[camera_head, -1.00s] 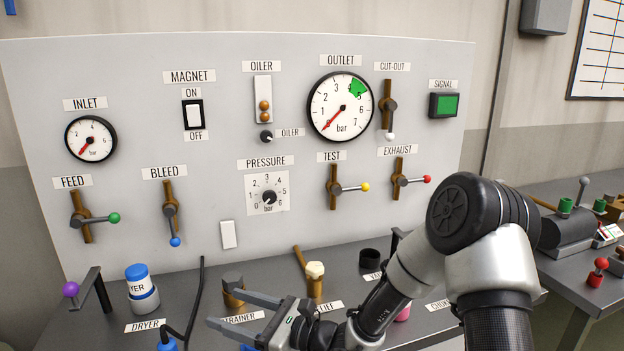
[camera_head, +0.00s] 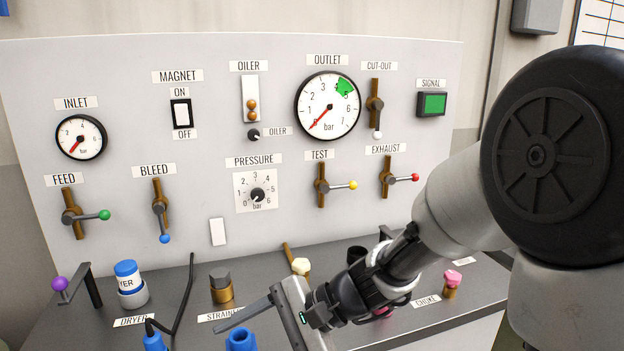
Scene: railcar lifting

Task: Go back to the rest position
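My gripper (camera_head: 258,318) is low in the middle of the picture, above the front of the bench. One grey finger shows, pointing left from the upper end of the palm. The other finger is not visible, cut off by the lower picture edge. The visible finger stands out at the palm's end, so the gripper looks open, and no held thing shows. My arm fills the right side and hides part of the bench there. The grey panel (camera_head: 120,240) with gauges and valves stands behind, clear of my gripper.
The bench (camera_head: 190,275) carries a dryer (camera_head: 130,283), a strainer (camera_head: 221,286), a purple-knobbed lever (camera_head: 60,284), a black hose (camera_head: 188,300), a blue fitting (camera_head: 241,340) close beneath my finger, and a pink-topped choke (camera_head: 452,280). The space before the upper panel is free.

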